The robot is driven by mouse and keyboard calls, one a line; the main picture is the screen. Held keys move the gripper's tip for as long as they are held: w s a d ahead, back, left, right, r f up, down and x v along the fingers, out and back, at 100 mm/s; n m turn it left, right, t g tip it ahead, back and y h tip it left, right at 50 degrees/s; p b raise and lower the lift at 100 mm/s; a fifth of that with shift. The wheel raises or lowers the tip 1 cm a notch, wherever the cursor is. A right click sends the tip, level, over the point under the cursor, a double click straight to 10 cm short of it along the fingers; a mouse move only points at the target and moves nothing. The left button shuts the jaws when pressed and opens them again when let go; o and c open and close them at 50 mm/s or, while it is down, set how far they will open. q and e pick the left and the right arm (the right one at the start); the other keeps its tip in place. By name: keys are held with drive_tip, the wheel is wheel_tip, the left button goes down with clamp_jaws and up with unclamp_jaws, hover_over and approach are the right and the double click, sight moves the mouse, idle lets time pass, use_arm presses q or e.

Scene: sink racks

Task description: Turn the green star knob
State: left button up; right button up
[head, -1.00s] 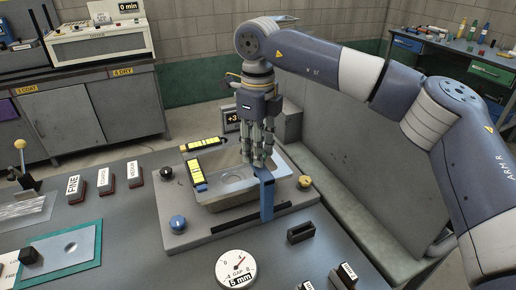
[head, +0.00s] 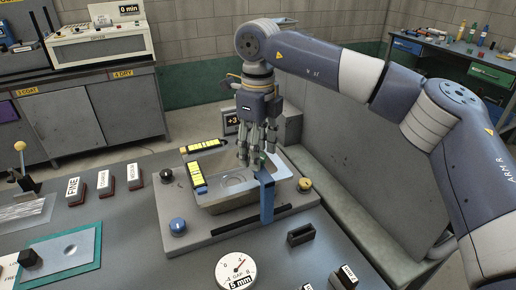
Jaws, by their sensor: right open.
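My left gripper is not in view.
The grey sink fixture (head: 190,237) has a blue knob (head: 178,226), a black knob (head: 166,175) and a yellow knob (head: 304,184). A round gap gauge (head: 236,270) lies in front. Labelled blocks (head: 105,183) stand at left. A small display (head: 231,121) stands behind.

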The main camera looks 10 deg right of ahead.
wheel_tip(320, 180, up, 12)
idle(0.4)
idle(0.7)
